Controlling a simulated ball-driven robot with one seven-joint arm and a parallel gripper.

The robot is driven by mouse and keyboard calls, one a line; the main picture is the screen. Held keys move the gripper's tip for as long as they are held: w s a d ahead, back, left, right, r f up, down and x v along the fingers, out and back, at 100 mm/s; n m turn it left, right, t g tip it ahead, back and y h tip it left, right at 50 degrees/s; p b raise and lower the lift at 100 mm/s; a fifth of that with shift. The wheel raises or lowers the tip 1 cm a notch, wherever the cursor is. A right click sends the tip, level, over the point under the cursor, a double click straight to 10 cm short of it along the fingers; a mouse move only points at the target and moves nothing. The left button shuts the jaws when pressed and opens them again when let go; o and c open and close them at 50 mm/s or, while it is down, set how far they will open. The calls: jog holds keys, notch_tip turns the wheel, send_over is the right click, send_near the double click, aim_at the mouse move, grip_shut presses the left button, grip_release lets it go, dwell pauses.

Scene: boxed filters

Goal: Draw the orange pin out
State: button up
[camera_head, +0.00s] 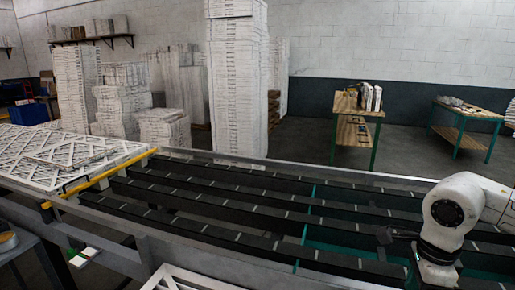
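I cannot make out a separate orange pin in this view. A yellow-orange bar (105,176) lies across the conveyor at the left, along the edge of a stack of white lattice-faced filters (60,155). A small dark handle-like part shows near the bar's middle. My white arm is at the right, over the conveyor. A dark part at its end, which looks like my gripper (387,237), is far to the right of the bar and apart from it. Its fingers are too small and dark to tell open from shut.
The conveyor (215,200) has long dark belts with open gaps and metal side rails. Its middle is clear. A white lattice panel (195,280) is at the front edge. Tall white stacks (236,85) and two wooden-topped tables (357,105) stand behind.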

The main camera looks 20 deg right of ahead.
jog(key=shift+w+a, duration=0.1)
jog(key=shift+w, duration=0.1)
jog(key=shift+w, duration=0.1)
jog(key=shift+f, duration=0.15)
notch_tip(320, 180, down, 9)
jog(key=b, duration=0.6)
jog(key=shift+b, duration=0.65)
dwell(1.1)
jog(key=shift+r, duration=0.2)
grip_shut()
dwell(0.4)
